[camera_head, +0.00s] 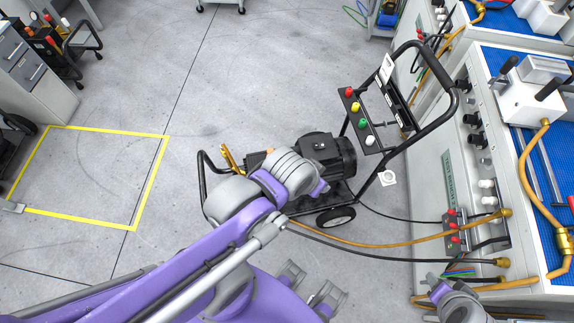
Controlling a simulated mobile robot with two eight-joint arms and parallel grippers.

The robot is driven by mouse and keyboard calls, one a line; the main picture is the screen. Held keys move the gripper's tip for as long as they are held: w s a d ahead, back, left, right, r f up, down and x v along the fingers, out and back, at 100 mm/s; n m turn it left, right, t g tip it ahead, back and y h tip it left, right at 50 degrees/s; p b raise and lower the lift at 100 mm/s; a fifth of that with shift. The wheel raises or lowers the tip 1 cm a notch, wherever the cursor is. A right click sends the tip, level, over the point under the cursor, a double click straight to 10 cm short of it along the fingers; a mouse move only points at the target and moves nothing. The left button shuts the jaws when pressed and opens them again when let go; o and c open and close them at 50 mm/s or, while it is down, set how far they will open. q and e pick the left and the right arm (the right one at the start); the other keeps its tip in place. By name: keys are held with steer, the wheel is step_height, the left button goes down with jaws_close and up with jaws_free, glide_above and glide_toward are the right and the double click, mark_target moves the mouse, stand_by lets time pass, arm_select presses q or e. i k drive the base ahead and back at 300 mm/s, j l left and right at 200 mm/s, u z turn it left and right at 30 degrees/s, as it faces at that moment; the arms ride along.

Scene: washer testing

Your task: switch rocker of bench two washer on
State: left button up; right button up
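The washer's motor (326,152) is black and sits in a wheeled cart frame with a tall black handle (446,72). My purple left arm reaches in from the lower left, and its grey joint covers the near left part of the washer. I cannot make out a rocker on the visible part of the motor. Small red switches show on a socket panel (453,228) on the bench front. Two grey finger-like parts stand apart at the bottom middle. I cannot tell if they are my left gripper's fingers. My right gripper is not visible.
A nozzle panel (369,123) with coloured knobs hangs on the cart. An orange hose (400,242) and black cables run from the washer to the bench (478,160) at right.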

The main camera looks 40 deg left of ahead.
mark_target(317, 146)
steer(key=i+j+u, duration=0.1)
steer(key=u, duration=1.15)
